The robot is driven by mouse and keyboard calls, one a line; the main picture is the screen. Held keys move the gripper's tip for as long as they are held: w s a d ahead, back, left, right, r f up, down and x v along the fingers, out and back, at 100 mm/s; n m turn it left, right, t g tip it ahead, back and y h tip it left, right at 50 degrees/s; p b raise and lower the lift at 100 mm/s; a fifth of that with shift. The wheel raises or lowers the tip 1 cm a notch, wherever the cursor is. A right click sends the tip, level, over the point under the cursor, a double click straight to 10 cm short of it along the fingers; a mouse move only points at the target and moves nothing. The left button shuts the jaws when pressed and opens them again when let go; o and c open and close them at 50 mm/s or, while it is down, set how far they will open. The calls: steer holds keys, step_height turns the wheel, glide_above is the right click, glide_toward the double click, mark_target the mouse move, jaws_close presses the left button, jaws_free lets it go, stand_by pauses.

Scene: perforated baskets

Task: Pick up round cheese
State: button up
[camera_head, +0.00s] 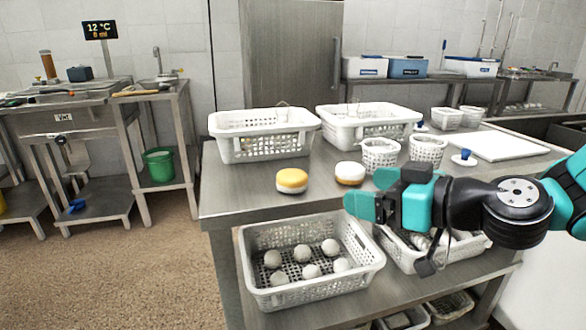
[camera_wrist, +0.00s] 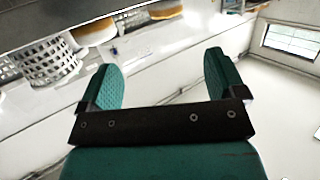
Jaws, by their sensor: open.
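A round cheese with a yellow top and pale lower side (camera_head: 292,181) sits on the steel table near its front edge. A second round cheese, white on top with a yellow-brown side (camera_head: 350,173), sits to its right, beside a small white basket. Two round cheeses also show at the top of the wrist view, one at the left (camera_wrist: 95,31) and one further right (camera_wrist: 165,9); I cannot tell which is which. My gripper (camera_head: 368,192) is at the table's front edge, right of the cheeses and apart from them. In the wrist view its fingers (camera_wrist: 160,72) are spread, with nothing between them.
The steel table (camera_head: 235,195) carries two large white perforated baskets (camera_head: 265,135) (camera_head: 368,125) at the back. Small perforated baskets (camera_head: 380,155) (camera_head: 428,150) stand behind my gripper. A white board (camera_head: 500,146) lies at right. A shelf basket (camera_head: 260,290) below holds several white balls.

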steer(key=p, duration=0.5)
glide_toward(299, 176)
steer(key=x, duration=0.5)
steer(key=shift+w+f, duration=0.4)
steer(key=shift+w, duration=0.05)
steer(key=p+x, duration=0.1)
steer(key=p, duration=0.1)
steer(key=p+x, duration=0.1)
steer(key=x, duration=0.1)
steer(key=p+x, duration=0.1)
steer(key=p, duration=0.1)
steer(key=shift+s+a+r+p, duration=0.1)
steer(key=shift+a+r+p, duration=0.2)
steer(key=shift+a, duration=0.1)
steer(key=shift+w+a+f, duration=0.25)
steer(key=shift+a+f, duration=0.05)
steer(key=shift+f, duration=0.05)
steer(key=c, duration=0.9)
steer(key=shift+c, duration=0.5)
steer(key=shift+r, duration=0.15)
